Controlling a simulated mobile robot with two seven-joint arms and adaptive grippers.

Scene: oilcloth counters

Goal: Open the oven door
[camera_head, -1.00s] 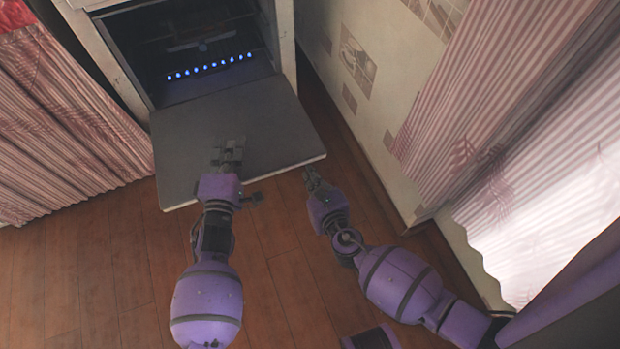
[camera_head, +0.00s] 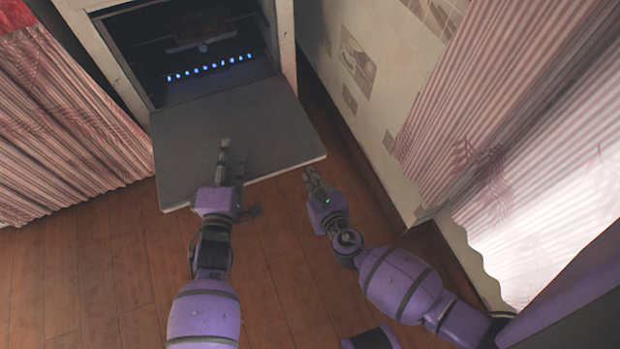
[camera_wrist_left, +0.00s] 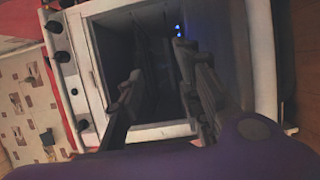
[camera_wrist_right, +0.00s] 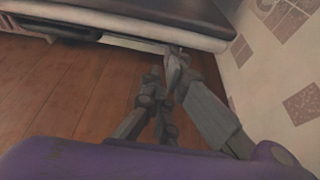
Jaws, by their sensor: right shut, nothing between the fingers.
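The oven (camera_head: 285,40) stands at the top left of the head view with its door (camera_head: 272,135) swung down, lying out flat in front of the dark cavity. My left gripper (camera_head: 225,147) is over the door's inner face, near its front part. Its fingers are apart and empty in the left wrist view (camera_wrist_left: 160,62), with the oven's opening beyond them. My right gripper (camera_head: 310,172) is beside the door's right front corner, shut and empty. It also shows in the right wrist view (camera_wrist_right: 165,68), where the door's edge (camera_wrist_right: 130,28) runs beyond it.
A row of blue flames (camera_head: 210,67) burns inside the oven. A patterned wall (camera_head: 375,95) and a pink curtain (camera_head: 480,85) close off the right side. Another pink curtain (camera_head: 65,115) hangs left of the oven. The wooden floor (camera_head: 105,270) is clear.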

